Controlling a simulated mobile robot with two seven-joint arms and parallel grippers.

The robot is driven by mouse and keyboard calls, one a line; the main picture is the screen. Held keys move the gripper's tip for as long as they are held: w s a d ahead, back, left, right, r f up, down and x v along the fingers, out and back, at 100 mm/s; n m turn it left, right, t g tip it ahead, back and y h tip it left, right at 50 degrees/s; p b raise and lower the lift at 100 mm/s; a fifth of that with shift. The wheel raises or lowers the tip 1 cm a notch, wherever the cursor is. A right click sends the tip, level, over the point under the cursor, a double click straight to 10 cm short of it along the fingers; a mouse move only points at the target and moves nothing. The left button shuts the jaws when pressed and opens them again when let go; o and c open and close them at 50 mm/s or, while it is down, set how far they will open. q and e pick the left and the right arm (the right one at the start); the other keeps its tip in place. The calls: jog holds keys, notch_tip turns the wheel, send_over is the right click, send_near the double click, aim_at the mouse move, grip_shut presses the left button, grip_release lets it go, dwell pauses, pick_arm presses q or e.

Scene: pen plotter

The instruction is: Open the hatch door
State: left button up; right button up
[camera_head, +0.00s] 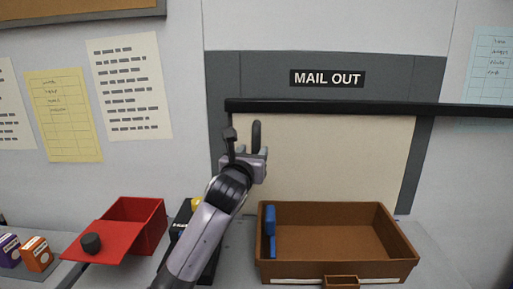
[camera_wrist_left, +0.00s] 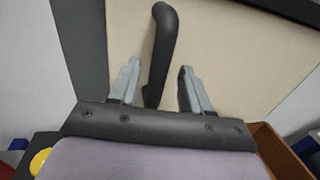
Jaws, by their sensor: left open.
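The hatch door (camera_head: 335,160) is a cream panel in a grey frame under a "MAIL OUT" sign (camera_head: 327,78). It looks closed. A dark upright handle (camera_head: 256,133) is on its left part. In the left wrist view the bent handle (camera_wrist_left: 163,40) stands against the cream panel (camera_wrist_left: 235,45), with its lower end between my fingers. My left gripper (camera_head: 257,154) is open around the lower handle, and a gap shows between the handle and the right finger. Contact with the left finger is unclear. My right gripper is not in view.
A black rail (camera_head: 370,108) runs across the door's top and on to the right. Below stand a brown tray (camera_head: 398,250) with a blue object (camera_head: 270,225), and a red box (camera_head: 150,225) with a black-knobbed lid. Small purple and orange boxes (camera_head: 37,254) sit far left.

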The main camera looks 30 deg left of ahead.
aim_at(255, 150)
pick_arm(q)
jog(key=shift+x, duration=1.95)
grip_shut()
